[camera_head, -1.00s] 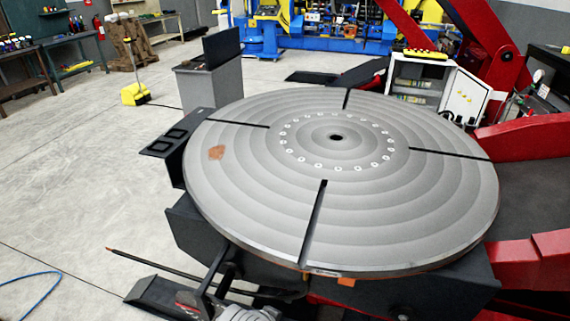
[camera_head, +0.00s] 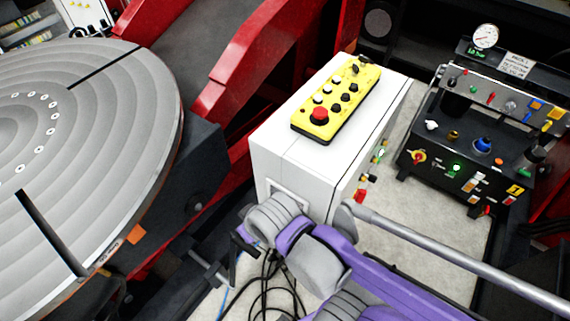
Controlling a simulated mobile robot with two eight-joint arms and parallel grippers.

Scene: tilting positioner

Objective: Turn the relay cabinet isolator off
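A white cabinet (camera_head: 285,158) stands in the middle of the view, right of the turntable. Its right-hand face is seen at a steep slant and carries small green, red and yellow controls (camera_head: 364,186); their settings cannot be read. A second white cabinet (camera_head: 40,35) with an open front shows partly at the top left. I cannot tell which one is the relay cabinet. My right arm, purple and grey, reaches in from the lower right in front of the middle cabinet. Dark parts at its end (camera_head: 236,246) may be the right gripper; its fingers are unclear. My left gripper is not in view.
A yellow pendant (camera_head: 338,103) with a red button lies on the cabinet top. The large turntable (camera_head: 75,150) and red frame (camera_head: 262,75) bound the left. Black cables (camera_head: 268,290) hang below.

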